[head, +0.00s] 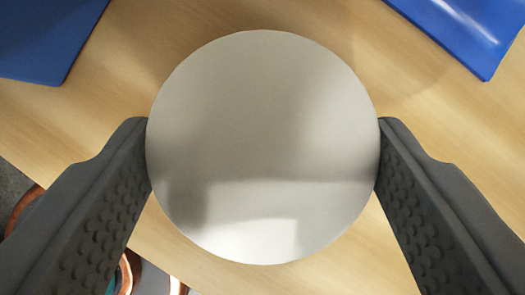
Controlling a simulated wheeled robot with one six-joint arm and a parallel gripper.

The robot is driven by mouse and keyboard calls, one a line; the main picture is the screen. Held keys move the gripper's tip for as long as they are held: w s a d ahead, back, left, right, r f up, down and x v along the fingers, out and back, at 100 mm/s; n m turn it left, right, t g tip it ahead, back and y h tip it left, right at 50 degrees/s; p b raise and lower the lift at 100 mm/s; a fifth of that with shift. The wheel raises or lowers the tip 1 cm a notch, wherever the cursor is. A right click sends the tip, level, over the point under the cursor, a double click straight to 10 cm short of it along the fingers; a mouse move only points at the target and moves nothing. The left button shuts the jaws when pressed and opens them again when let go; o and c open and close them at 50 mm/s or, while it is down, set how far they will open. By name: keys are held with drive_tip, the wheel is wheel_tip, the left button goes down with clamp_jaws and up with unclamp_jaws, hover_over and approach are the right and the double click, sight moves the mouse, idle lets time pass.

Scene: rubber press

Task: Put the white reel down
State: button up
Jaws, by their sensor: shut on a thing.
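The white reel (263,140) shows as a pale round disc in the middle of the head view, its flat face toward the camera. My gripper (263,155) is shut on the reel, with one dark textured finger against its left edge and the other against its right edge. The reel is over a light wooden surface (350,262). The underside of the reel is hidden, so I cannot tell whether it touches the wood.
A blue object (40,35) lies at the top left and another blue object (455,30) at the top right. Copper-coloured round parts (22,208) show past the wood's edge at the lower left. Bare wood surrounds the reel.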

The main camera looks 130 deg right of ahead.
drive_tip(key=shift+f, duration=0.2)
drive_tip(key=shift+f, duration=0.15)
drive_tip(key=o, duration=1.1)
drive_tip(key=v, duration=1.2)
drive_tip(key=shift+s+a+r, duration=0.1)
drive_tip(key=shift+r, duration=0.1)
